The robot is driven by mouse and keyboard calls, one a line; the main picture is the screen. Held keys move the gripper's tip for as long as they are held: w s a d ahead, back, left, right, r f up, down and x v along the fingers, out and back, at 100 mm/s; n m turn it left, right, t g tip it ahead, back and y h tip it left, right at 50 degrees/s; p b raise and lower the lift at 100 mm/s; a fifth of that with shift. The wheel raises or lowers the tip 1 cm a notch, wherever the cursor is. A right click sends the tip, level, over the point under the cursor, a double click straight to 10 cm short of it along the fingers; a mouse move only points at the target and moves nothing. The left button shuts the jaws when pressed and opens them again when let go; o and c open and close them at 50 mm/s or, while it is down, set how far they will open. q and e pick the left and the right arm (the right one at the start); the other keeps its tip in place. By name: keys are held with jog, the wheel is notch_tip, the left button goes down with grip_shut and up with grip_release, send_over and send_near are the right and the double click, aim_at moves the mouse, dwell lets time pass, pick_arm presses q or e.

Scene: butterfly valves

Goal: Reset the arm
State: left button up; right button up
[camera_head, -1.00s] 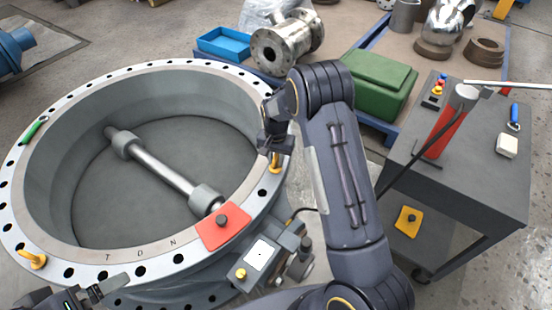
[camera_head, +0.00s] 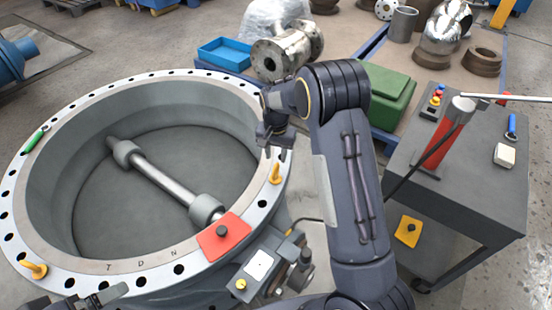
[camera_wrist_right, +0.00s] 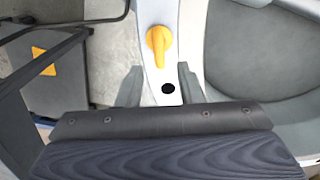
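My right arm rises from the bottom right of the head view. Its gripper (camera_head: 275,152) hangs by the right rim of the big round valve body (camera_head: 150,83), near a yellow lifting eye (camera_head: 275,173). In the right wrist view the gripper's two fingers (camera_wrist_right: 158,85) stand wide apart, with nothing between them but the rim with a bolt hole behind. The yellow eye (camera_wrist_right: 158,45) lies just beyond the fingertips. My left gripper (camera_head: 88,300) shows only in part at the bottom left edge, by the front rim; its opening is unclear.
A dark cart (camera_head: 460,185) with a red cylinder stands right. Behind are a flanged pipe (camera_head: 285,52), blue tray (camera_head: 224,54) and green box (camera_head: 385,92).

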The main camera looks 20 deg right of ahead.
jog(key=shift+r, duration=0.15)
dwell(0.3)
jog(key=s+a+r+n+t+y, duration=0.1)
jog(key=s+r+n+t+y, duration=0.15)
jog(key=s+r, duration=1.25)
jog(key=s+a+r+n+t+y, duration=0.1)
jog(key=s+a+n+t, duration=0.15)
jog(key=s, duration=0.65)
jog(key=s+a+r+n+t, duration=0.1)
jog(key=s+a+n, duration=0.15)
jog(key=s, duration=0.55)
notch_tip(320, 180, up, 15)
jog(key=p, duration=1.5)
jog(key=shift+a+f+m, duration=0.15)
jog(key=shift+f+m, duration=0.05)
jog(key=shift+m, duration=0.15)
